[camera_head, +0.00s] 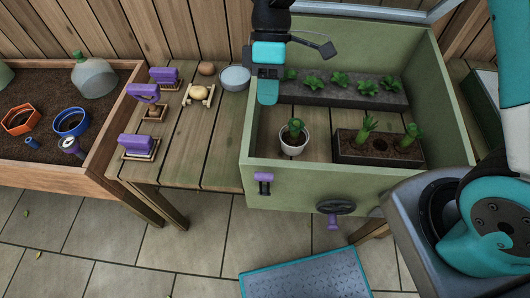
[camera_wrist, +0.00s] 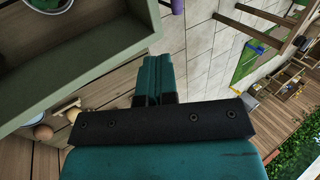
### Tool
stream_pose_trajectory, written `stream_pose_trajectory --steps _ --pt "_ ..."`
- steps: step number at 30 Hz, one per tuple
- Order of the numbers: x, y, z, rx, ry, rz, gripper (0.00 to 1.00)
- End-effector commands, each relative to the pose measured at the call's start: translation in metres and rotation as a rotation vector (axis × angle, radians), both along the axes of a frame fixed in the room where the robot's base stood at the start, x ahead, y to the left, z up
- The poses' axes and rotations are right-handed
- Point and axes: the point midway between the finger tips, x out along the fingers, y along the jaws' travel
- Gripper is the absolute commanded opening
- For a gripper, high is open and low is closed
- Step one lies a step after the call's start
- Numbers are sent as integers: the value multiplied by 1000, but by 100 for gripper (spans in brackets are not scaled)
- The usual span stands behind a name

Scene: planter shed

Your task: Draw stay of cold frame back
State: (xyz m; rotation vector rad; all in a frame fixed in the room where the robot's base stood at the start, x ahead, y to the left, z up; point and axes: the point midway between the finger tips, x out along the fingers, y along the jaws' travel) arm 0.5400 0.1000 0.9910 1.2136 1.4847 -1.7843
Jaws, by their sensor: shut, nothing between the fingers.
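The cold frame (camera_head: 215,171) is a green open-topped box on a wooden table, its glazed lid (camera_head: 345,8) raised at the back. A small purple-handled dark fitting (camera_head: 264,183) is on its front wall, left of a dark handwheel (camera_head: 335,206) with a purple knob. I cannot tell which part is the stay. My gripper (camera_head: 267,101) is shut and empty, pointing down near the frame's left wall, above and behind the purple fitting. In the wrist view my shut fingers (camera_wrist: 153,80) show beside the frame's green wall (camera_wrist: 105,62), with a purple piece (camera_wrist: 178,6) at the top edge.
Inside the frame are a white potted plant (camera_head: 293,147), a dark trough (camera_head: 350,151) and a grey tray (camera_head: 345,94) of seedlings. Purple-handled tools (camera_head: 137,147) and a bowl (camera_head: 235,78) stand left. A soil bed (camera_head: 40,110) is far left; a teal-edged platform (camera_head: 300,280) lies in front.

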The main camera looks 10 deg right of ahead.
Motion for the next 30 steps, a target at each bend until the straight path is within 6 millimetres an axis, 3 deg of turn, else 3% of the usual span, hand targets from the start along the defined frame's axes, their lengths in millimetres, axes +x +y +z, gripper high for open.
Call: stream_pose_trajectory --steps 10,24,30 --pt "-6 2 -10 0 3 -2 0" --pt "-51 16 -89 -3 4 0 0" --pt "-72 23 -103 -2 2 -1 0"
